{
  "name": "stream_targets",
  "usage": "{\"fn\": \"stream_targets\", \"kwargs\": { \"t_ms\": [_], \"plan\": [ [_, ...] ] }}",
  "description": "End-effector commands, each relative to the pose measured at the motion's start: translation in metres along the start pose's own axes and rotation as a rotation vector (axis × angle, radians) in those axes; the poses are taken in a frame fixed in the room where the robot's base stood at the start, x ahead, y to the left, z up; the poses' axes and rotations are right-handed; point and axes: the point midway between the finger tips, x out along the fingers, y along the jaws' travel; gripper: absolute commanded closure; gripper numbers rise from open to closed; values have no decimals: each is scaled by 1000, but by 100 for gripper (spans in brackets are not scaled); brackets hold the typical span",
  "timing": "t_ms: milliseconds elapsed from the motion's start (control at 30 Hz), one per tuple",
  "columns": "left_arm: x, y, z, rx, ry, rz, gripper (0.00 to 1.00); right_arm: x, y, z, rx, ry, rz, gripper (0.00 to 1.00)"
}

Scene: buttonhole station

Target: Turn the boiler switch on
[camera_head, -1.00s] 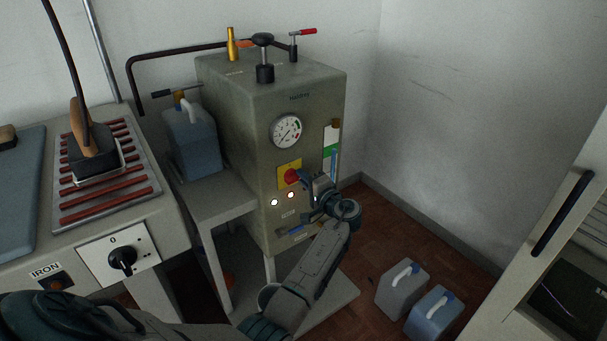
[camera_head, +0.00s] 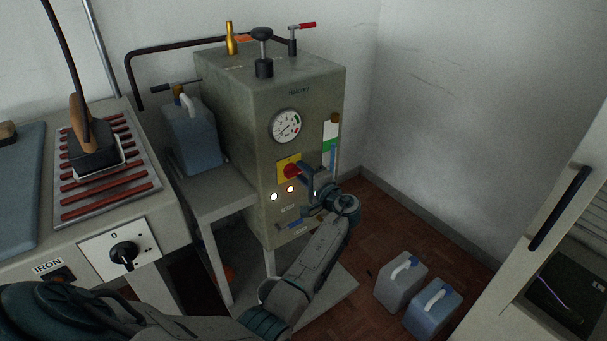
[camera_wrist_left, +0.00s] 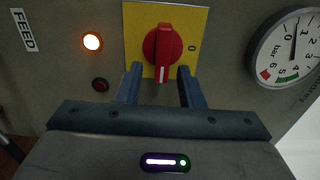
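The boiler switch is a red rotary knob (camera_head: 291,171) on a yellow plate (camera_wrist_left: 138,18) on the front of the grey-green boiler (camera_head: 240,130). In the left wrist view the knob (camera_wrist_left: 162,45) has its white mark pointing down toward my gripper, and a "0" is printed to its right. My left gripper (camera_wrist_left: 160,70) is open, its two blue fingers on either side of the knob's lower end with a visible gap each side. In the head view my left gripper (camera_head: 306,177) is close in front of the knob and partly covers the plate. My right gripper is not in view.
A pressure gauge (camera_head: 286,126) is above the switch. An orange lamp (camera_wrist_left: 92,42) is lit beside a dark red one (camera_wrist_left: 100,85). A blue canister (camera_head: 190,135) stands left on a side shelf. Two canisters (camera_head: 401,284) (camera_head: 432,308) stand on the floor at right.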

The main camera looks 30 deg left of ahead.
Motion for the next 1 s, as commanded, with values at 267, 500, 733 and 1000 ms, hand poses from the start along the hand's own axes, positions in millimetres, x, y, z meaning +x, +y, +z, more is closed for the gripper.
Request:
{"fn": "stream_targets", "kwargs": {
  "t_ms": [267,500,733,1000],
  "plan": [
    [-8,0,0,-2,1,1,65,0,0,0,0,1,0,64],
    [-52,1,-1,-3,2,4,65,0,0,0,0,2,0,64],
    [-92,1,0,-1,1,3,65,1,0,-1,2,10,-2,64],
    [-109,0,0,0,0,0,65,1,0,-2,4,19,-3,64]
  ]
}}
